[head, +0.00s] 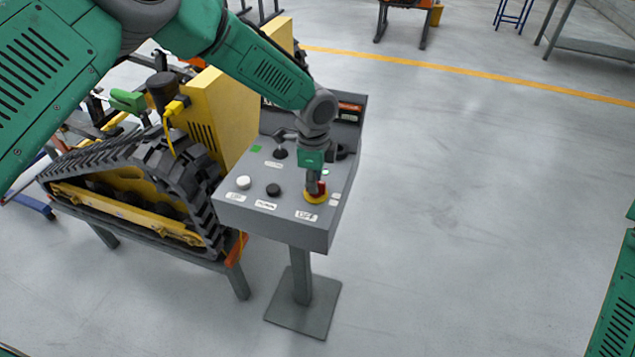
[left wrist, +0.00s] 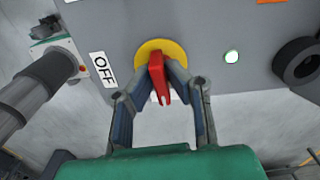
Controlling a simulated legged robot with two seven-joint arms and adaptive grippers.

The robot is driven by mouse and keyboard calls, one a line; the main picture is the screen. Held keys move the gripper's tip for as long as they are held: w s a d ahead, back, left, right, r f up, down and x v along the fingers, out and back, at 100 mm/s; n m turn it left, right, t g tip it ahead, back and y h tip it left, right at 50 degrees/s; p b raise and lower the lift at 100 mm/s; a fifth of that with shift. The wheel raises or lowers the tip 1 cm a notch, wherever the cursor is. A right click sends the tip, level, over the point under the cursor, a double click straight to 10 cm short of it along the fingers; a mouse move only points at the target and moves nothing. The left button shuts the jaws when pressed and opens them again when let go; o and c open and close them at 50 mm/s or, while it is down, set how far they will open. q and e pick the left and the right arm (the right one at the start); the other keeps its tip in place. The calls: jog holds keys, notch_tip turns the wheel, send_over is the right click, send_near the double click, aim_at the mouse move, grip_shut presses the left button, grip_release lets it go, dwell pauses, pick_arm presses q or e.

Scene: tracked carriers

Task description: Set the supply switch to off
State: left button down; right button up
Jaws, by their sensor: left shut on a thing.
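The supply switch is a red handle on a round yellow plate (head: 316,198), at the front right of the grey control panel (head: 230,212). In the left wrist view the red handle (left wrist: 157,78) stands between the fingers of my left gripper (left wrist: 160,85), which is shut on it. In the head view my left gripper (head: 316,185) reaches down onto the switch from above and hides part of it. A white label reading OFF (left wrist: 103,69) sits beside the yellow plate. My right gripper is not in view; only a green part of my arm shows at the right edge.
The panel also carries a white button (head: 243,182), a black button (head: 273,190) and a black joystick (head: 280,153). A yellow tracked carrier (head: 130,200) stands on a bench close to the left. The floor right of the panel is clear.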

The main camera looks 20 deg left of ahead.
pick_arm(q)
jog(key=shift+w+n, duration=0.1)
jog(key=shift+n, duration=1.1)
jog(key=n, duration=0.5)
jog(key=shift+d, duration=0.1)
jog(key=n, duration=0.4)
jog(key=shift+r+n+b, duration=0.1)
jog(key=shift+n+b, duration=0.2)
jog(key=shift+n, duration=0.1)
jog(key=shift+w+d+n, duration=0.1)
jog(key=shift+n, duration=2.2)
jog(key=c, duration=1.6)
grip_release()
jog(key=shift+w, duration=0.1)
